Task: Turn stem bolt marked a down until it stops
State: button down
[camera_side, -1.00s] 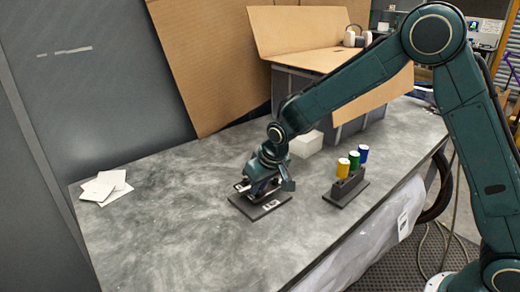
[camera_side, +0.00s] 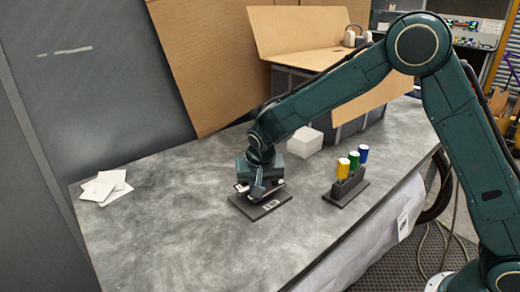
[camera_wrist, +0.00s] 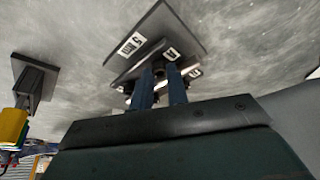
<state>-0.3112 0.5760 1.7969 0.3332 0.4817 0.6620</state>
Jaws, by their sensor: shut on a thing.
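A dark base plate (camera_side: 272,206) with small white labels lies on the grey table. It also shows in the wrist view (camera_wrist: 176,22). My gripper (camera_side: 257,188) is down over the plate's middle. In the wrist view its two blue fingers (camera_wrist: 161,84) are closed on a dark stem bolt (camera_wrist: 158,68) standing between them. The fingers and gripper body hide most of the bolt and part of the plate. White labels (camera_wrist: 131,45) sit around the bolt, but I cannot read which one is marked a.
A dark stand (camera_side: 345,190) with yellow, green and blue capped cylinders stands to the right. A white block (camera_side: 305,142) sits behind. White papers (camera_side: 103,188) lie at the left. A grey bin (camera_side: 350,120) and cardboard (camera_side: 205,60) are at the back. The front-left table is clear.

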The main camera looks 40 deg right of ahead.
jog(key=c, duration=1.4)
grip_release()
jog(key=shift+o, duration=0.2)
jog(key=shift+r, duration=0.15)
jog(key=v, duration=1.3)
jog(key=shift+r, duration=0.2)
jog(key=shift+s+a, duration=0.1)
jog(key=shift+s, duration=0.05)
